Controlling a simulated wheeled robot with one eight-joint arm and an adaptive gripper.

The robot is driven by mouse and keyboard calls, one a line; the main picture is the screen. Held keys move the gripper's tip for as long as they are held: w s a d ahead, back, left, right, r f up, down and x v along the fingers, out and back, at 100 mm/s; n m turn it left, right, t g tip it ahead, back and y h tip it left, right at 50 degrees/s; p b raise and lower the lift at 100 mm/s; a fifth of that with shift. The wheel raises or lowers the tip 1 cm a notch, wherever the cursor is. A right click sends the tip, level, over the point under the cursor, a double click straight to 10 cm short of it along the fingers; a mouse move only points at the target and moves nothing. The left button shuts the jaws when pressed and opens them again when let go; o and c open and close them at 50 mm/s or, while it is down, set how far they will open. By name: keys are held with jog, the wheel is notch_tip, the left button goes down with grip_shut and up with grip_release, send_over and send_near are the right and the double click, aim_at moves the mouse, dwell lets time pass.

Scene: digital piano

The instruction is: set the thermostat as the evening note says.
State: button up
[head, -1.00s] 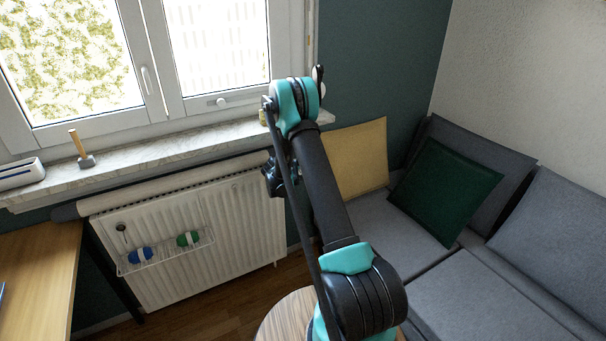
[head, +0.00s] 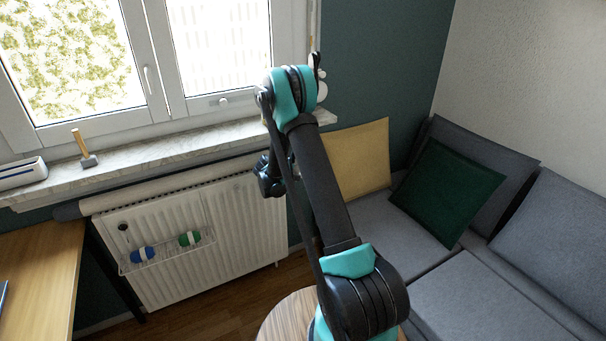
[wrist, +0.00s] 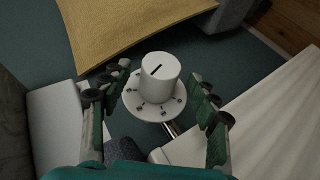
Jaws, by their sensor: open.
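The thermostat is a white round knob (wrist: 159,77) on a wider white disc in the wrist view, with a short metal stem below it. A black line marks the knob's top, slanting from lower left to upper right. Small dark marks ring the disc, too small to read. My gripper (wrist: 161,84) is open, with one finger on either side of the disc; whether either touches it I cannot tell. In the head view my arm hides most of this area, and I cannot make out the thermostat there. No evening note is readable in view.
A white radiator (head: 190,235) with a wire rack of blue and green items stands under the windowsill (head: 150,155). A mallet (head: 82,150) stands on the sill. A yellow cushion (head: 357,160) and a green cushion (head: 445,190) lie on the grey sofa (head: 480,290).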

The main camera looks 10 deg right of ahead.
jog(key=v, duration=0.5)
jog(key=shift+s+a+r, duration=0.2)
jog(key=shift+a, duration=0.05)
jog(key=s+d+r+m+g+y, duration=0.15)
jog(key=s+r, duration=0.35)
jog(key=s, duration=0.5)
jog(key=s+d+r+m+g+y, duration=0.1)
jog(key=s+r+y, duration=0.25)
jog(key=s, duration=0.75)
jog(key=s+a+m+y, duration=0.1)
jog(key=s+a, duration=0.1)
jog(key=s, duration=0.9)
jog(key=s+a+f+m+y, duration=0.1)
jog(key=s+a+y, duration=0.1)
jog(key=s, duration=0.9)
jog(key=shift+g, duration=0.45)
jog(key=shift+s+m, duration=0.1)
jog(key=shift+m, duration=0.15)
